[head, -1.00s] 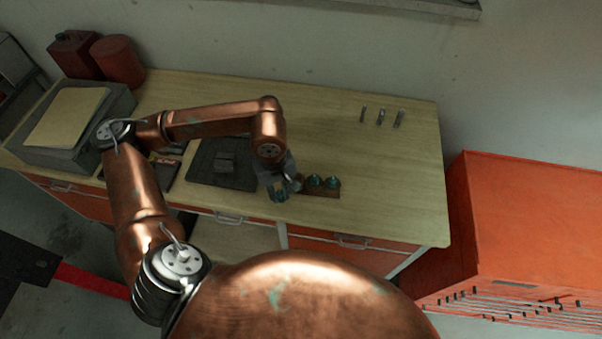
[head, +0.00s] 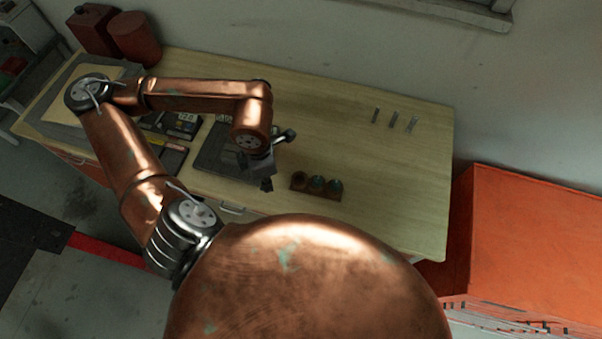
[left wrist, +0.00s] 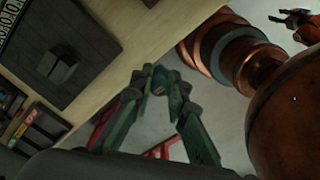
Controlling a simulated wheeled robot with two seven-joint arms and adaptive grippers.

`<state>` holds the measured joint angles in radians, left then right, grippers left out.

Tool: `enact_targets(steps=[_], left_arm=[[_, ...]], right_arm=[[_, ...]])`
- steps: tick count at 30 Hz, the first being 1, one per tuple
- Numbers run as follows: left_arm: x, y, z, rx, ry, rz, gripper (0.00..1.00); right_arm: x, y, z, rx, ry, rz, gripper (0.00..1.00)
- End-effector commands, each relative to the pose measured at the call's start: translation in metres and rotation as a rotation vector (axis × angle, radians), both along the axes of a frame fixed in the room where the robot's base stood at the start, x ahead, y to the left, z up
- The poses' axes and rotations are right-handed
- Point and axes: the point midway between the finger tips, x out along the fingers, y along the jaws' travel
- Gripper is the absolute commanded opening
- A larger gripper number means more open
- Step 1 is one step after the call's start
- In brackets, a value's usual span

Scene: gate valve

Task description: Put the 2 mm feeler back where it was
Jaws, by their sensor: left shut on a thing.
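My left gripper (head: 276,160) is above the bench's front edge, left of a small brown rack, clear of it. In the left wrist view its green fingers (left wrist: 161,82) are closed together at the tips. What they hold is small and mostly hidden; I cannot make out whether it is the 2 mm feeler. The rack (head: 316,195) has a bare brown left place (head: 299,179) and two teal-topped pieces (head: 326,184). Three thin metal pieces (head: 393,118) sit at the back right of the bench. What seems my right gripper (left wrist: 291,17) shows small in the wrist view.
A dark mat (head: 207,163) lies under my left gripper, with a grey block (left wrist: 60,66) on it. Boxes with displays (head: 180,122) stand left of it. A red canister (head: 135,38) is at the back left. The bench's right half is largely clear (head: 400,180).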

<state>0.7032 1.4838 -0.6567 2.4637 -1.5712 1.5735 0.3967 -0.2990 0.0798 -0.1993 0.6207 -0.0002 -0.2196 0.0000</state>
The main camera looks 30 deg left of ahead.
Motion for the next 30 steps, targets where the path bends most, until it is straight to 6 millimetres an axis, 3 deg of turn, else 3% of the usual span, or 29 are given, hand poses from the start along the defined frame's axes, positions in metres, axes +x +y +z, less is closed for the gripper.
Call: enact_targets(steps=[9, 15, 26, 30], left_arm=[[0.072, -0.026, -0.029, -0.004, 0.002, -0.008, 0.00], [0.100, -0.033, -0.066, -0.002, 0.003, -0.005, 0.00], [0.120, -0.038, -0.093, -0.001, 0.002, -0.005, 0.00], [0.118, -0.037, -0.112, 0.001, 0.005, -0.004, 0.00]], right_arm=[[-0.007, 0.000, 0.025, -0.001, 0.008, -0.002, 0.40], [-0.003, -0.001, 0.034, 0.000, 0.004, -0.001, 0.40], [0.001, 0.000, 0.041, 0.000, -0.002, 0.001, 0.40], [0.002, 0.000, 0.054, -0.001, -0.003, 0.001, 0.40]])
